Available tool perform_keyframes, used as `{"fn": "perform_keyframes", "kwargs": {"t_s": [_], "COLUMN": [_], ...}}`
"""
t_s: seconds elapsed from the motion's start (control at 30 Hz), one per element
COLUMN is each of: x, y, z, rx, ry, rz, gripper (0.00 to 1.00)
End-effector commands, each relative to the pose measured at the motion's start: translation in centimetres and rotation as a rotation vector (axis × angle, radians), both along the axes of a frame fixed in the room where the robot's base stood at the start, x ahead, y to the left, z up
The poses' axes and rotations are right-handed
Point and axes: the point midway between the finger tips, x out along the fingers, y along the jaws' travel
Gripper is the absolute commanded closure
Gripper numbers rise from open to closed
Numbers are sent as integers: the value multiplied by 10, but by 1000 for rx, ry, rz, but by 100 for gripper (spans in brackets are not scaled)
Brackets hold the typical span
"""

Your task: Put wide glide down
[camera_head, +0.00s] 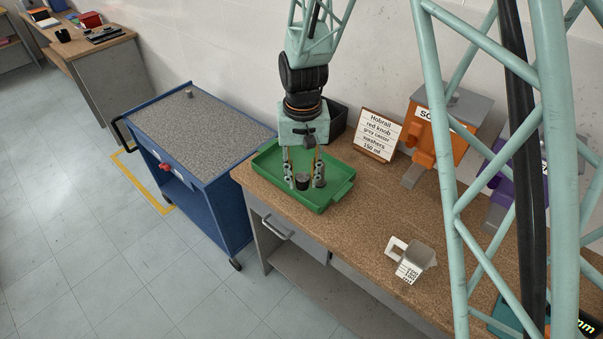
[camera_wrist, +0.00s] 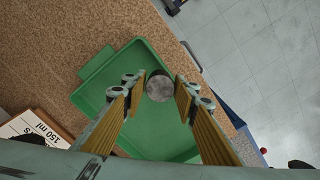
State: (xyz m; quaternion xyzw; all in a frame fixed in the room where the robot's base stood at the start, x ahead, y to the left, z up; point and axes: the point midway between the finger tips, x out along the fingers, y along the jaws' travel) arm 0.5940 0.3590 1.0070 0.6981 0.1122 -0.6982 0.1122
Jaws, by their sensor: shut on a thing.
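The wide glide appears to be the short dark grey cylinder (camera_head: 303,182) between my fingertips. It also shows in the wrist view as a round grey disc (camera_wrist: 159,87). My gripper (camera_head: 304,177) points down and is shut on it, one finger on each side; the fingers show in the wrist view (camera_wrist: 161,90). The glide is over the green tray (camera_head: 341,190), inside its outline. I cannot tell whether it touches the tray floor. The tray's floor (camera_wrist: 150,136) looks otherwise empty where it is visible.
The tray sits at the left end of the brown workbench (camera_head: 375,218). A card (camera_head: 378,134), a dark bin (camera_head: 338,117), an orange dispenser (camera_head: 437,128) and a purple one (camera_head: 505,170) stand behind. A blue cart (camera_head: 205,190) is left.

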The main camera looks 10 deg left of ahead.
Motion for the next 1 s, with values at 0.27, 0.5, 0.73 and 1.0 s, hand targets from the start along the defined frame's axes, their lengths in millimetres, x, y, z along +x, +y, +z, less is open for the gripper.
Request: {"fn": "perform_keyframes", "kwargs": {"t_s": [0.27,0.5,0.73,1.0], "x": [6,30,62,96], "y": [4,19,40,62], "z": [-1,-4,-7,-11], "rx": [0,0,1,0], "ry": [0,0,-2,0], "rz": [0,0,0,0], "gripper": [81,81,81,81]}}
